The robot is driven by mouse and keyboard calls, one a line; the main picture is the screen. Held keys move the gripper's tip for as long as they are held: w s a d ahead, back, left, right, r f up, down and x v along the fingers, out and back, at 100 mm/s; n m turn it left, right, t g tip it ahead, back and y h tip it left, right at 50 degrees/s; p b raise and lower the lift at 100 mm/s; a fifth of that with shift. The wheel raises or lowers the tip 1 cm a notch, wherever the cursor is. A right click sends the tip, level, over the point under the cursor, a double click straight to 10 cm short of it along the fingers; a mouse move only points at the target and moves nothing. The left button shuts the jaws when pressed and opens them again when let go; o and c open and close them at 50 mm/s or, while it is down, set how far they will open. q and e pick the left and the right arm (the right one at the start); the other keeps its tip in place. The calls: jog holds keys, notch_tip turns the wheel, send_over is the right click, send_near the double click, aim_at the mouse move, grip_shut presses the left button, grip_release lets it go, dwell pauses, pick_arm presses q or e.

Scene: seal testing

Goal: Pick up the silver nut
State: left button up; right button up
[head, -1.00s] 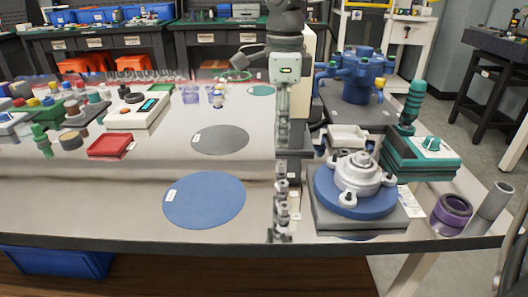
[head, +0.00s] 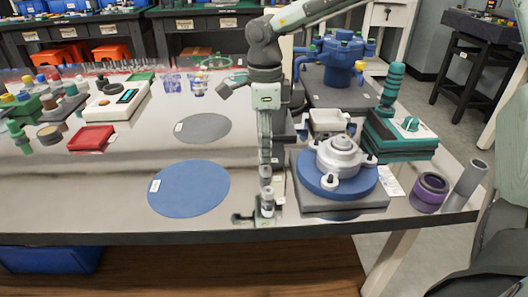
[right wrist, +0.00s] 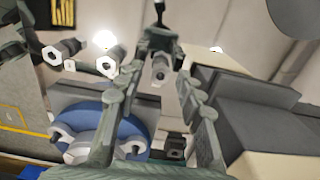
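Small silver metal pieces stand in a row near the table's front edge; a silver nut (head: 267,207) at the near end is small, and its exact shape is unclear. My right gripper (head: 265,162) points straight down above this row. In the right wrist view, its two fingers (right wrist: 160,62) stand apart, with a dark piece with a hexagonal end (right wrist: 158,74) between them. I cannot tell whether they touch it. Other hexagonal metal pieces (right wrist: 110,64) show to the left of the fingers. My left gripper is not in view.
A blue round base with a silver flange (head: 340,160) stands close right of my right gripper. Further right are a teal box (head: 400,140), a purple ring (head: 430,190) and a grey tube (head: 470,183). A flat blue disc (head: 190,188) lies left, with clear table around it.

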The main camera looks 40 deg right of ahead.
grip_shut()
